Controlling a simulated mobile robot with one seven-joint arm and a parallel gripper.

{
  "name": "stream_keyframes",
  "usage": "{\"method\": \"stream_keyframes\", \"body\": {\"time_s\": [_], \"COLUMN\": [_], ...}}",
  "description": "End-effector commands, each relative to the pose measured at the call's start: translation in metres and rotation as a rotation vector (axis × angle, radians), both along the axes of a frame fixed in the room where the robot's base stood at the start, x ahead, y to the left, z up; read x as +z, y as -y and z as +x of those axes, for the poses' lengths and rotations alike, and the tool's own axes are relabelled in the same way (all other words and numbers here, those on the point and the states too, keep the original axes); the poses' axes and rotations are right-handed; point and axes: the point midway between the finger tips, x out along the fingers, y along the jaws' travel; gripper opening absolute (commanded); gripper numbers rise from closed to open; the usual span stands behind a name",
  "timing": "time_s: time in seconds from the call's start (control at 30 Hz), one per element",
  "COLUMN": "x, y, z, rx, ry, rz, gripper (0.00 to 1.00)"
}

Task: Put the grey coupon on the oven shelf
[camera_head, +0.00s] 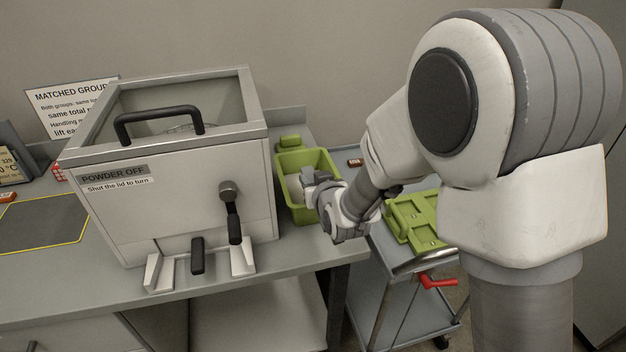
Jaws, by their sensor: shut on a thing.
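My gripper (309,186) is at the right side of the bench, low at the green bin (322,158), with its fingers at or inside the bin's opening. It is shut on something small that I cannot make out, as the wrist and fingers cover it. A pale shape (294,188) shows in the bin beside the fingers. I cannot tell whether it is the grey coupon. No oven shelf can be made out.
A large grey box (190,195) with a handled, window-topped lid and a "POWDER OFF" label stands left of the bin. A yellow-edged dark mat (42,226) lies further left. A trolley (385,275) with a green tray (412,222) and red lever (437,282) stands right.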

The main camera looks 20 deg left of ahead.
Motion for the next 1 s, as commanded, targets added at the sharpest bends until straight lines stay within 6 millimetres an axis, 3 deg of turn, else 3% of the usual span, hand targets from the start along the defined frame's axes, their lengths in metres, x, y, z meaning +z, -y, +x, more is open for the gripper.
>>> {"method": "stream_keyframes", "body": {"time_s": [0.03, 0.07, 0.2, 0.53, 0.77, 1.0], "x": [0.001, 0.001, 0.001, 0.002, 0.017, 0.031], "y": [0.0, 0.0, 0.0, 0.0, 0.0, 0.022], "z": [0.0, 0.0, 0.0, 0.0, 0.0, -0.035], "rx": [0.0, 0.0, 0.0, 0.0, 0.001, 0.0], "ry": [0.001, 0.0, 0.0, 0.0, -0.001, 0.0], "rz": [0.001, 0.0, 0.0, 0.0, 0.0, 0.001], "gripper": [0.0, 0.4, 0.65, 0.66, 0.66, 0.66]}}
